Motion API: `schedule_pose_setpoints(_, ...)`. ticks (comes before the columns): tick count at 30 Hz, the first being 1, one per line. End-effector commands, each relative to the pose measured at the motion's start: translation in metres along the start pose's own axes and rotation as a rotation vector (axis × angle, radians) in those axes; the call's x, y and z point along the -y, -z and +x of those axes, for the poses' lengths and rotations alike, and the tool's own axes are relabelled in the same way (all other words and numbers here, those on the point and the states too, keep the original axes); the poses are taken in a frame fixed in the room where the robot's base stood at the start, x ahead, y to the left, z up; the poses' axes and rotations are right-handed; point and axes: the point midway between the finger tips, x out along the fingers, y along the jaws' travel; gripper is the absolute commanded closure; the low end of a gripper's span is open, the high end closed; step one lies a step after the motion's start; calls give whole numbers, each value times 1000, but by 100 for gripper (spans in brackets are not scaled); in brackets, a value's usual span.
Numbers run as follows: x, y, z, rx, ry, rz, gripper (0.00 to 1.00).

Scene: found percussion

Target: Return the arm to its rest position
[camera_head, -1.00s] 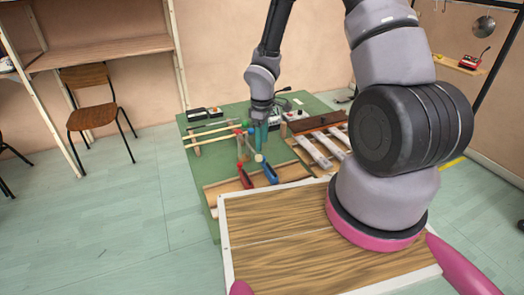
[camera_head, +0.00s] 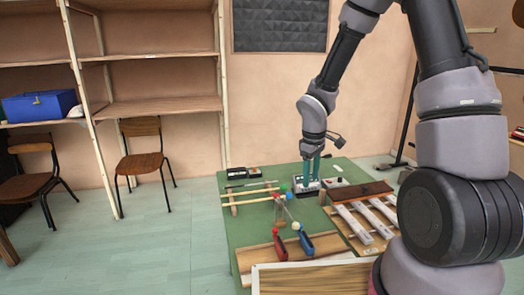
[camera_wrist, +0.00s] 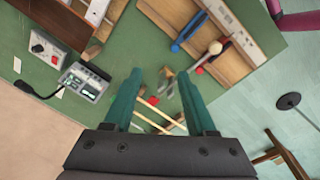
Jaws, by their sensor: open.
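My gripper (camera_head: 312,172) hangs over the green table (camera_head: 237,225) with its teal fingers pointing down. Its fingers are parted and nothing is between them. In the wrist view my gripper (camera_wrist: 160,80) shows the same gap, with the table top, thin sticks and small parts below and beyond it. My arm reaches from the right side of the head view out over the table. The fingertips appear in front of a grey device (camera_head: 305,187); the exact height above the table is hard to tell.
Wooden bars with pale tubes (camera_head: 360,222) stand right. A black box (camera_head: 245,173) is at the back. Shelves (camera_head: 150,106) and a chair (camera_head: 140,160) stand left.

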Motion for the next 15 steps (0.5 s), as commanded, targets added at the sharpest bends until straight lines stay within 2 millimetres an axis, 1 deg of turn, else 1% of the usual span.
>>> schedule_pose_setpoints(1, -8, -4, -22, -16, -29, 53, 44)
schedule_pose_setpoints(6, -21, -24, -85, -62, -86, 245, 44)
schedule_pose_setpoints(11, -24, -47, -140, -125, -115, 425, 44)
schedule_pose_setpoints(12, -22, -53, -153, -144, -119, 471, 44)
schedule_pose_setpoints(15, -18, -68, -184, -195, -120, 580, 44)
